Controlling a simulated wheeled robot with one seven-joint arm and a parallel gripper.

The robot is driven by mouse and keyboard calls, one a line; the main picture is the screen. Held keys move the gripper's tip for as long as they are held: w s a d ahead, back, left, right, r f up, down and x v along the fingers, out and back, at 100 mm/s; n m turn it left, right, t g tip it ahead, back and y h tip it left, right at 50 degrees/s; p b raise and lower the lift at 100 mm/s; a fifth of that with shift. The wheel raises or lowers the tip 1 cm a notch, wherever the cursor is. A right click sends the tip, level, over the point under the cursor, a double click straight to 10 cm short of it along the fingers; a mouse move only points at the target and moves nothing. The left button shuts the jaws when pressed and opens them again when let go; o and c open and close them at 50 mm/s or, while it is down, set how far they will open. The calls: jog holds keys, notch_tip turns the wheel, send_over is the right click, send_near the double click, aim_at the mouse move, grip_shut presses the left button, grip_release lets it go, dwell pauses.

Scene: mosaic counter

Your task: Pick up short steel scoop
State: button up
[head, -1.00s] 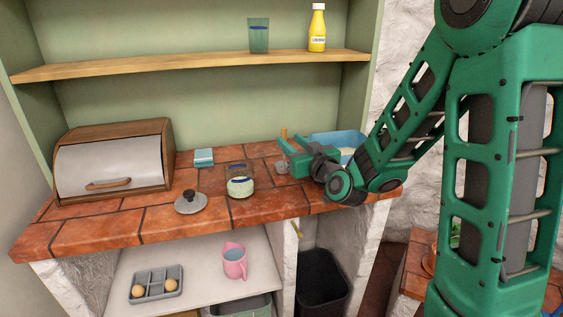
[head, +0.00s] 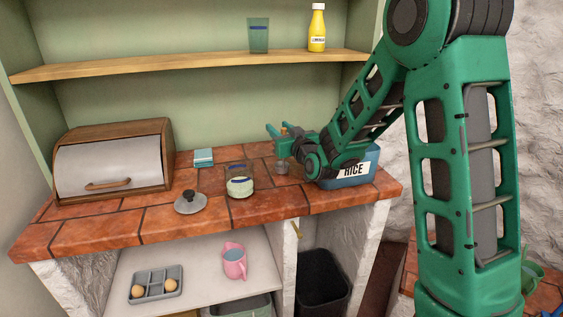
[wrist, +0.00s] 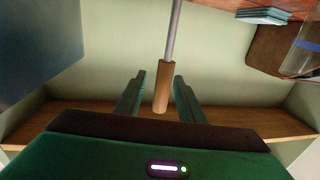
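The short steel scoop stands upright on the counter, its wooden handle (head: 284,130) pointing up. A small grey shape under it (head: 282,167) is too small to make out. In the wrist view the wooden handle (wrist: 162,88) and grey steel shaft (wrist: 174,32) lie between the fingers; the scoop's bowl is out of that view. My gripper (head: 283,134) is open at the handle's height, and in the wrist view its two fingers (wrist: 158,90) flank the handle with a gap on each side.
The blue RICE container (head: 345,181) stands right of the scoop, close under my arm. A glass jar (head: 240,183), a knobbed lid (head: 190,203), a blue stack (head: 203,157) and a bread box (head: 115,165) are to the left. A wooden shelf (head: 190,66) runs above.

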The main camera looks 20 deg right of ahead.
jog(key=shift+w, duration=0.2)
grip_shut()
